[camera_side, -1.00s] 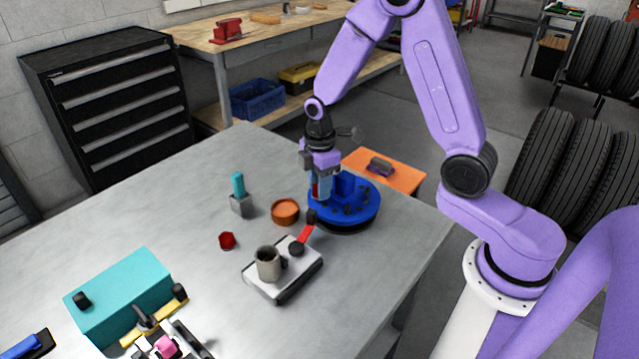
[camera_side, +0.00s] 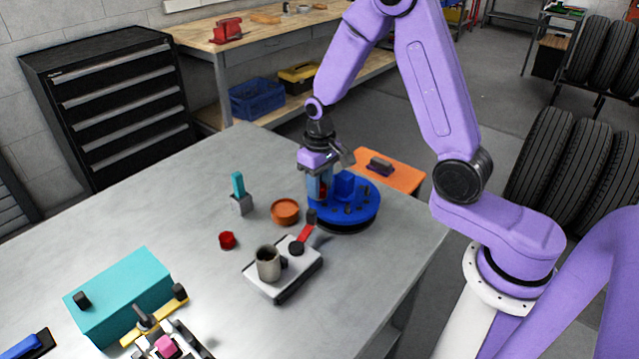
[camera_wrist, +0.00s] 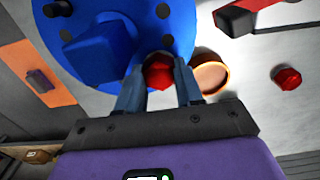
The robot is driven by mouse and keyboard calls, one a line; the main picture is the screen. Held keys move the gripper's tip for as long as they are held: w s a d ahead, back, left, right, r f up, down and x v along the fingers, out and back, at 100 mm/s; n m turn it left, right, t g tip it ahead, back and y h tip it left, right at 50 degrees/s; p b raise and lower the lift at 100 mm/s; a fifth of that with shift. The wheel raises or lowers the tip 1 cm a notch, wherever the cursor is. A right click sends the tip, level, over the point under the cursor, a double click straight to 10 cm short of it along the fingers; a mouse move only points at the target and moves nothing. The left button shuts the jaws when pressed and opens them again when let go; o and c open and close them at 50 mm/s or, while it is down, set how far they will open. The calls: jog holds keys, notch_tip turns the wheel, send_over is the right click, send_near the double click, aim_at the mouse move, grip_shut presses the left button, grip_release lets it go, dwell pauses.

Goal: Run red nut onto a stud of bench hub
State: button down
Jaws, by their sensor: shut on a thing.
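The blue bench hub (camera_side: 360,214) stands at the back right of the grey table, with a raised blue block and dark studs or holes on its top. It also shows in the wrist view (camera_wrist: 182,22). My gripper (camera_side: 321,190) is over the hub's left part. In the wrist view my gripper (camera_wrist: 160,80) is shut on a red nut (camera_wrist: 158,72), which sits between the two fingertips against the hub. The fingers hide any stud under the nut, so I cannot tell whether it is threaded on. Another red nut-like piece (camera_side: 227,240) lies on the table, also in the wrist view (camera_wrist: 286,78).
An orange-brown dish (camera_side: 285,211) is left of the hub. A white device with a red handle (camera_side: 306,234) and a grey cup (camera_side: 268,265) stand in front. A teal-handled tool in a grey block (camera_side: 240,205) and a teal box (camera_side: 120,290) are farther left. An orange plate (camera_side: 405,178) lies behind.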

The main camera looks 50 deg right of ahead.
jog(key=m, duration=0.3)
jog(key=shift+s+f, duration=0.1)
jog(key=shift+s, duration=0.2)
jog(key=c, duration=0.9)
grip_release()
jog(key=shift+w+r, duration=0.1)
jog(key=shift+r, duration=1.65)
